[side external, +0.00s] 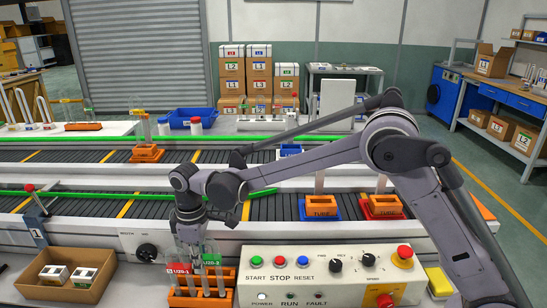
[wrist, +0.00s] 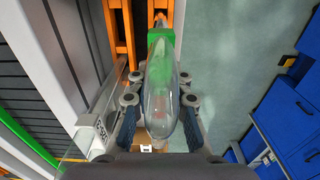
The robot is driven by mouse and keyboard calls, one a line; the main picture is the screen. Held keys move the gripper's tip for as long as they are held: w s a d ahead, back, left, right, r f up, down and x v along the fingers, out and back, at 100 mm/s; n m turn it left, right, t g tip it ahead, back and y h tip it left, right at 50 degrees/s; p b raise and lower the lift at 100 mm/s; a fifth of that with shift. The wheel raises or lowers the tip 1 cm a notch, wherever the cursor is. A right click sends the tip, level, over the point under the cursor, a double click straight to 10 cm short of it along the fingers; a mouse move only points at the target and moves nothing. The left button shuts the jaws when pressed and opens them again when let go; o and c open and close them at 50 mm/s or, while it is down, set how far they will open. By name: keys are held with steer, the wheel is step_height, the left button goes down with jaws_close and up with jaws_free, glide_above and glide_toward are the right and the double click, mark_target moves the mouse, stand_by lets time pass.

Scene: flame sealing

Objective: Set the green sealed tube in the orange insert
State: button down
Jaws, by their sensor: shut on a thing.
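My gripper (wrist: 160,98) is shut on a clear glass tube (wrist: 160,95) with a rounded end and a green band (wrist: 160,52). In the side view my gripper (side external: 192,238) points down over the orange rack (side external: 203,299) at the front. A green label (side external: 212,260) and a red label (side external: 180,269) show on tubes there. I cannot tell whether the held tube's lower end is still in the rack. Orange inserts sit in a blue tray (side external: 320,203) and a red tray (side external: 383,205) on the near conveyor, and another (side external: 147,152) is on the far conveyor.
A control box (side external: 335,275) with buttons stands right of the rack. A cardboard box (side external: 62,273) with small cartons is at the left. A green rail (side external: 120,194) runs along the near conveyor. A yellow block (side external: 439,281) lies at the right.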

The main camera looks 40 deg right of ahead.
steer(key=r, duration=0.6)
steer(key=shift+w+d+r, duration=0.1)
steer(key=shift+d+r, duration=0.2)
steer(key=shift+d, duration=0.05)
steer(key=s+d+r, duration=0.2)
steer(key=d+r, duration=0.3)
steer(key=d, duration=0.7)
steer(key=s+d+r, duration=0.2)
steer(key=d+r, duration=0.3)
steer(key=d, duration=0.7)
steer(key=s+d+r, duration=0.1)
steer(key=d+r, duration=0.4)
steer(key=d, duration=0.7)
step_height(320, 180, down, 6)
steer(key=shift+s+a, duration=0.2)
steer(key=shift+f, duration=2.2)
